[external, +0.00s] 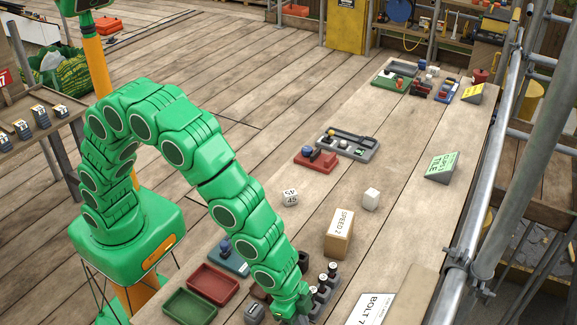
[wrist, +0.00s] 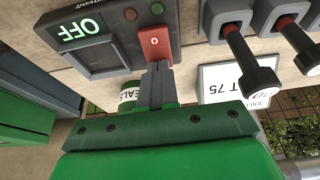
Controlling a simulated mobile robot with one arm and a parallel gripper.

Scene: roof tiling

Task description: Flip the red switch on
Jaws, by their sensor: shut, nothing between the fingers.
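The red switch (wrist: 155,47) shows in the wrist view as a rocker marked 0 on a dark control box (wrist: 88,28). The box's display (wrist: 80,30) reads OFF in green. My gripper (wrist: 157,70) is shut and empty, its fingertips right at the lower edge of the red switch; I cannot tell whether they touch it. In the external view my gripper (external: 288,302) is low over the near end of the bench, and my arm hides the switch.
Levers with black knobs (wrist: 259,87) stand right of the switch. A white card (wrist: 235,80) reading T 75 lies close by. In the external view a box marked SPEED 2 (external: 339,232), a red tray (external: 213,284) and a green tray (external: 190,305) are near my arm. The bench's middle has clear patches.

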